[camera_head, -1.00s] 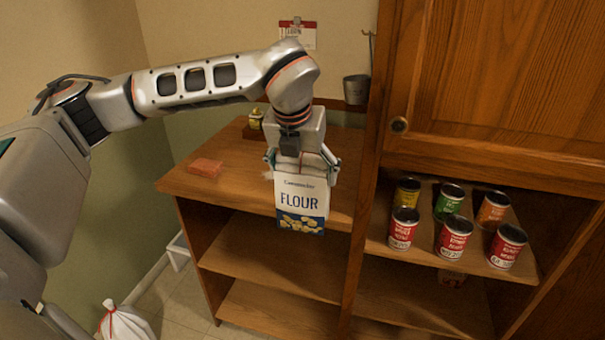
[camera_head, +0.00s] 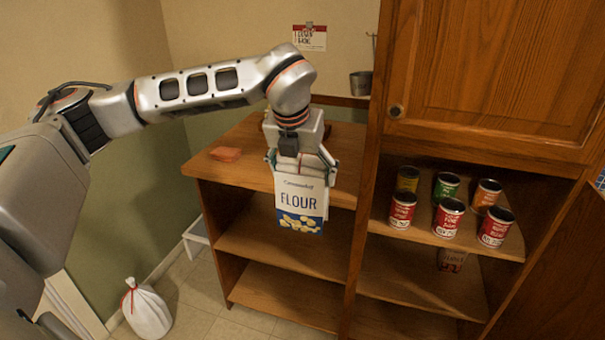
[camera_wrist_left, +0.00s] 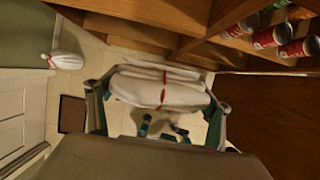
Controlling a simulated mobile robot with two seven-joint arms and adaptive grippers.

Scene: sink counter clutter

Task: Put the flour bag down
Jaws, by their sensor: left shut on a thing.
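The flour bag (camera_head: 301,204) is white and blue with "FLOUR" on its front. It hangs upright below my left gripper (camera_head: 300,170), which is shut on its top. In the head view the bag is in front of the wooden counter and its open shelves (camera_head: 290,240). I cannot tell how far it is from them. In the left wrist view the bag's white top (camera_wrist_left: 160,86), with a red line across it, sits between the fingers of my left gripper (camera_wrist_left: 157,100). My right gripper is not in view.
Several cans (camera_head: 449,217) stand on the right cabinet's shelf. A pinkish block (camera_head: 226,154) lies on the counter top (camera_head: 240,172). A white tied sack (camera_head: 147,312) sits on the floor at left. The lower left shelf (camera_head: 290,297) looks clear.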

